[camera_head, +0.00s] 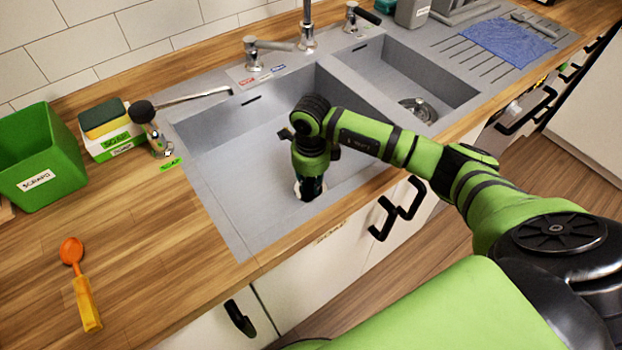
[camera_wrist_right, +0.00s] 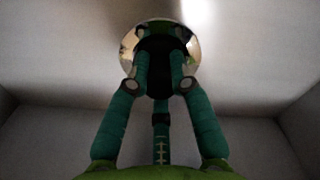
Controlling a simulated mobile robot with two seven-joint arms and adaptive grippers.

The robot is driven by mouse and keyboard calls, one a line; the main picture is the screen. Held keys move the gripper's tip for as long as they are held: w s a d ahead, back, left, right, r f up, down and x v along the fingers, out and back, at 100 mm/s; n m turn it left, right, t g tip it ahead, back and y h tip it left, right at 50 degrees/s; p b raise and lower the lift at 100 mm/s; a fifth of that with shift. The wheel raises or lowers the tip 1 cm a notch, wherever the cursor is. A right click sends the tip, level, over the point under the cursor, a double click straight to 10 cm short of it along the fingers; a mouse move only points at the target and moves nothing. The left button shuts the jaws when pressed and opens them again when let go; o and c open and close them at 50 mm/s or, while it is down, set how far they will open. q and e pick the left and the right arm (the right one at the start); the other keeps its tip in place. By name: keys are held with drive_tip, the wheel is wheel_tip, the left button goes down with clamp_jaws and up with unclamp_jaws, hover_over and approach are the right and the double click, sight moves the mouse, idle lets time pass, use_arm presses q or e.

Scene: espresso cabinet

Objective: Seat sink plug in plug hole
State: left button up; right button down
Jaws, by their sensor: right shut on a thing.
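My right gripper (camera_head: 310,190) points straight down into the left basin, close to its floor. In the right wrist view its fingers (camera_wrist_right: 159,75) are shut on a dark piece, which I take to be the sink plug (camera_wrist_right: 159,52). Around and behind it shows the shiny metal rim of the plug hole (camera_wrist_right: 127,52). In the head view only a pale sliver of that hole (camera_head: 297,189) shows beside the fingertips. The gripper hides the plug there. I cannot tell whether the plug touches the hole. My left gripper is not in view.
The right basin has its own metal drain (camera_head: 419,110). A tap (camera_head: 307,30) stands behind the basins. A green bin (camera_head: 40,160), sponge box (camera_head: 108,132), dark-headed brush (camera_head: 142,112) and orange spoon (camera_head: 80,285) are on the left counter. A blue cloth (camera_head: 508,43) lies on the drainboard.

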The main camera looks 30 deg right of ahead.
sight(311, 179)
drive_tip(key=shift+f+b, duration=0.2)
drive_tip(key=shift+b, duration=0.1)
drive_tip(key=c, duration=1.1)
unclamp_jaws()
drive_tip(key=shift+r, duration=0.1)
drive_tip(key=shift+w, duration=0.1)
drive_tip(key=shift+r, duration=0.3)
wheel_tip(311, 179, up, 12)
drive_tip(key=shift+f+b, duration=0.15)
drive_tip(key=shift+b, duration=0.85)
